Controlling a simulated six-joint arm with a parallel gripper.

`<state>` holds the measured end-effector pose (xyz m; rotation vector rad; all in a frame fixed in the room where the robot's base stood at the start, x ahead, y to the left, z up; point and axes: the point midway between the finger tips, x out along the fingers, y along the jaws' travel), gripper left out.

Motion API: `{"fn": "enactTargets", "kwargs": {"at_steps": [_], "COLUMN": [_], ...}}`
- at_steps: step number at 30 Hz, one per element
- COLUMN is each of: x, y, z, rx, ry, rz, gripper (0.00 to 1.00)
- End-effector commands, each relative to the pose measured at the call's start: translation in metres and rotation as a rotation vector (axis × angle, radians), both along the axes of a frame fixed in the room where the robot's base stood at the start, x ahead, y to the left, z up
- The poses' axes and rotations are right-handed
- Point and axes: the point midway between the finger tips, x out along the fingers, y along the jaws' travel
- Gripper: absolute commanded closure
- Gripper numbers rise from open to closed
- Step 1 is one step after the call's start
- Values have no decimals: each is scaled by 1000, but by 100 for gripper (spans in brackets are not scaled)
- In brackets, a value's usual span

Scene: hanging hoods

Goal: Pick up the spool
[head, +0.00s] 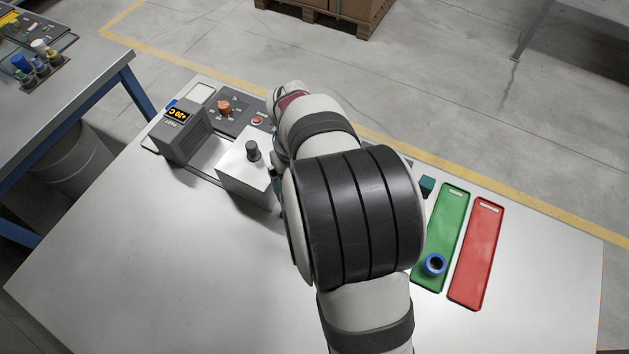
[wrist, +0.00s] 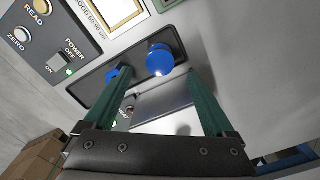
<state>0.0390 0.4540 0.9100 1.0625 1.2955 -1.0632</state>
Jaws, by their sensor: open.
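A spool-like blue ring with a dark centre (head: 435,264) stands on the near end of the green tray (head: 452,215) in the head view. In the wrist view a round blue piece (wrist: 160,60) shows ahead of my gripper (wrist: 158,80), between its two green fingers. A smaller blue piece (wrist: 114,73) shows by the left finger. I cannot tell whether these two belong to one spool. My gripper is open, and nothing is clamped between the fingers. In the head view my arm hides most of my gripper and what lies under it.
A red tray (head: 478,250) lies right of the green one. A grey box with a lit display (head: 180,135) and a light box with a dark knob (head: 247,172) stand at the left. A panel with buttons (wrist: 50,45) is close in the wrist view. The near-left table (head: 170,270) is clear.

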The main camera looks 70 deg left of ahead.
Motion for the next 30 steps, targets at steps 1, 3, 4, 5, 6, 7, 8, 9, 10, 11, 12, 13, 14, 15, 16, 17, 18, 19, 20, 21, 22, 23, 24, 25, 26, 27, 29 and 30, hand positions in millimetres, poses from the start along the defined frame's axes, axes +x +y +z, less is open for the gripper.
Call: {"fn": "enactTargets", "kwargs": {"at_steps": [1,3,4,5,6,7,8,9,10,11,12,13,14,15,16,17,18,19,20,21,22,23,24,25,26,27,29,30], "x": [0,0,0,0,0,0,0,0,0,0,0,0,0,0,0,0,0,0,0,0,0,0,0,0,0,0,0,0], "y": [0,-1,-1,-2,-2,-2,-3,-2,-2,-2,-2,-2,-2,-2,-2,-2,-2,-2,-2,-2,-2,-2,-2,-2,-2,-2,-2,-2], "z": [-7,-15,-19,-25,-34,-40,-46,-53,-58,-61,-64,-66,-66,-66,-66,-66,-66,-66,-66,-66,-66,-66,-65,-65,-65,-65,-65,-65], "rx": [-1,-2,-2,-3,-4,-3,-4,-2,-2,-2,-1,0,0,1,1,1,1,1,1,1,1,1,1,1,1,1,1,1], "ry": [0,0,0,0,0,0,1,0,0,-1,-1,-1,-2,-2,-2,-2,-2,-2,-2,-2,-2,-2,-2,-2,-2,-2,-2,-2], "rz": [0,0,0,-1,-1,-1,-1,-1,-2,-2,-2,-2,-3,-3,-2,-3,-3,-3,-2,-3,-3,-3,-3,-3,-2,-2,-2,-2], "gripper": [11,11,11,11,11,11,11,11,11,11,11,11,11,11,11,11,11,12,18,25,31,36,43,48,54,61,72,79]}}
